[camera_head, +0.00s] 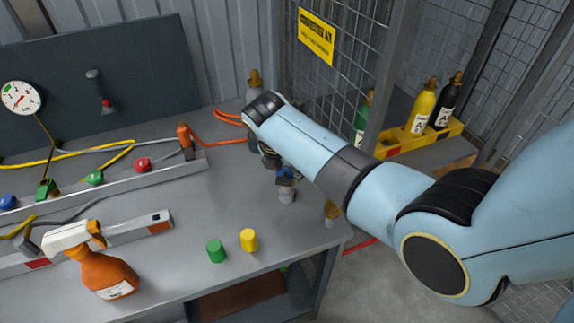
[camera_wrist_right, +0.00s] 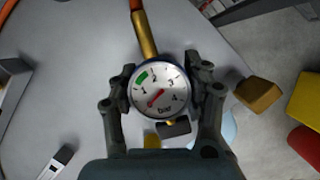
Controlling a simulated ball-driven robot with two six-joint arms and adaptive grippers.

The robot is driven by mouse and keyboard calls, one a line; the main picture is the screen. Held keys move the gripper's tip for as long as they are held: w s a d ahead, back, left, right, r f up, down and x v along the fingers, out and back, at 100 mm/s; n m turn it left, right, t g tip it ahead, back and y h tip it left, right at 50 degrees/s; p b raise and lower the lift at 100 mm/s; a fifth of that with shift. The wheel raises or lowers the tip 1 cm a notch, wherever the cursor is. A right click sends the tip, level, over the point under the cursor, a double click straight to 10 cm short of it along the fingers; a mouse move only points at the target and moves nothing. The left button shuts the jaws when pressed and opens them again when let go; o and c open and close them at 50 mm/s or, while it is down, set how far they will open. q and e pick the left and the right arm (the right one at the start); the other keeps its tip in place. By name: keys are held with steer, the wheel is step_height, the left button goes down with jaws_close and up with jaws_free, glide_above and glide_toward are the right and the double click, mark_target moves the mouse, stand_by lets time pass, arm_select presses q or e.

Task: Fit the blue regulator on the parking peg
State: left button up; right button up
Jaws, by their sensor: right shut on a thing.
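The blue regulator (camera_head: 286,175) is below my right forearm, near the table's right side. In the wrist view its round, blue-rimmed gauge (camera_wrist_right: 158,92) lies between my right gripper's two fingers (camera_wrist_right: 160,88), with a brass stem (camera_wrist_right: 145,36) running up from it. My right gripper (camera_head: 276,166) is shut on the regulator and is partly hidden by my arm in the head view. A short pale grey post (camera_head: 287,195) shows directly under the blue body and may be the parking peg; I cannot tell whether they touch. My left gripper is out of view.
A green cylinder (camera_head: 216,250) and a yellow one (camera_head: 249,240) stand at the front. An orange spray bottle (camera_head: 105,275) is at front left. An orange hose (camera_head: 215,142) reaches toward my gripper. The mesh cage (camera_head: 325,75) stands behind the table's right edge.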

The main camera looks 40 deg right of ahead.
steer(key=shift+f+b, duration=0.45)
steer(key=shift+f, duration=0.45)
steer(key=shift+p, duration=0.45)
steer(key=shift+f+b, duration=0.5)
steer(key=shift+f, duration=0.25)
stand_by(0.6)
steer(key=o, duration=1.2)
steer(key=shift+o, duration=0.2)
